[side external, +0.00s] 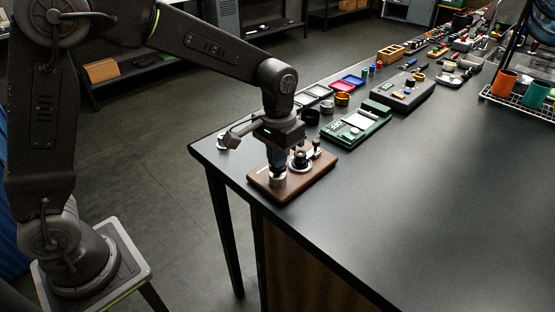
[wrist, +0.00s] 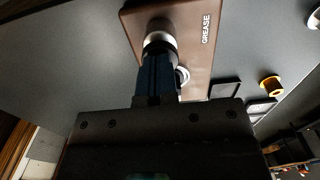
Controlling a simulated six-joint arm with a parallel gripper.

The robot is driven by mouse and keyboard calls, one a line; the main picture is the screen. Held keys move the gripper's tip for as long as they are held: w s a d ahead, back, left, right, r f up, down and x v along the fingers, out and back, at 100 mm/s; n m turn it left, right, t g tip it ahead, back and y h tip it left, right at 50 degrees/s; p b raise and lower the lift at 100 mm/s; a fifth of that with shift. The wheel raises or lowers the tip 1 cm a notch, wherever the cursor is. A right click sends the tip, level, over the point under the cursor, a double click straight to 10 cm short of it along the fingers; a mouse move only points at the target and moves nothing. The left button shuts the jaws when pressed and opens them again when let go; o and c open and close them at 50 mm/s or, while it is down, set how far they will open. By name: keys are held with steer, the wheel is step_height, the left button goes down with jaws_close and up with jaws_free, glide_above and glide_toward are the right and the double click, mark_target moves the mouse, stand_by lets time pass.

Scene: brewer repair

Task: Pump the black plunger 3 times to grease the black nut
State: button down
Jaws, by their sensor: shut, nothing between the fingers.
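A brown wooden block (side external: 318,178) lies at the near left corner of the dark table; in the wrist view the block (wrist: 198,62) carries the word GREASE. A silver cylinder (side external: 278,181) stands on it, and this cylinder (wrist: 158,28) shows in the wrist view with a dark top, which I take for the black plunger. My gripper (side external: 277,167) points down right over the cylinder. Its blue fingers (wrist: 157,68) are together, with nothing between them. I cannot tell whether they touch the plunger. A dark round part with a brassy centre (side external: 300,158), possibly the black nut, sits beside it.
Behind the block are a green tray (side external: 357,123), dark and gold rings (side external: 342,99), and a dark box (side external: 402,92). More tools line the table's far edge. A wire rack with mugs (side external: 507,82) stands right. The table's right front is clear.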

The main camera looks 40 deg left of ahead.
steer(key=shift+f, duration=0.25)
steer(key=shift+r, duration=2.75)
step_height(320, 180, up, 6)
steer(key=shift+f, duration=0.1)
steer(key=shift+f, duration=3.8)
steer(key=shift+f, duration=0.1)
